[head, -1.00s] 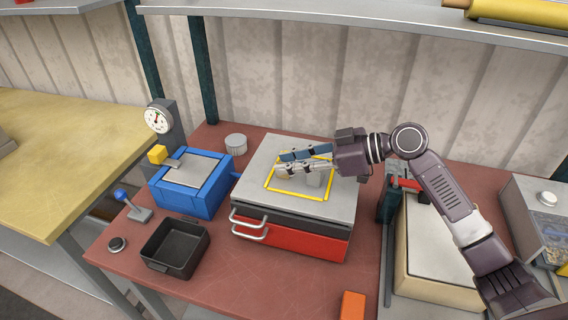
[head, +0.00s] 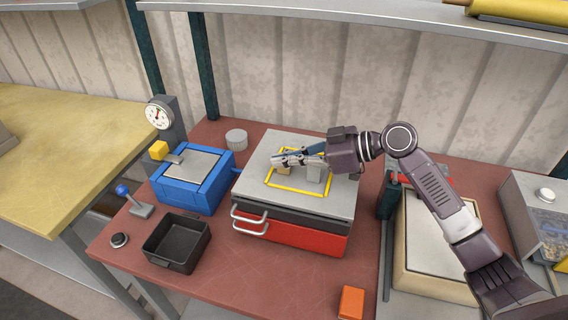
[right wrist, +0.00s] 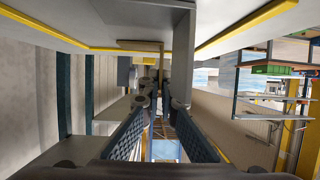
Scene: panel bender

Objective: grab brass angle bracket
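The brass angle bracket (head: 285,170) is a small tan piece on the grey plate of the bender (head: 335,208), inside the yellow outline. My right gripper (head: 283,159) reaches in from the right, low over the plate, with its fingertips at the bracket and partly covering it. In the right wrist view, a brass piece (right wrist: 139,45) shows just beyond the fingertips (right wrist: 162,86), which have a gap between them. I cannot tell whether they touch it. My left gripper is not in view.
A blue box-shaped device (head: 193,180) with a dial gauge stands left of the bender. A black open bin (head: 177,243) is at the front left, an orange block (head: 351,303) at the front. A ribbed grey cylinder (head: 236,139) stands behind. Bare red table lies in front.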

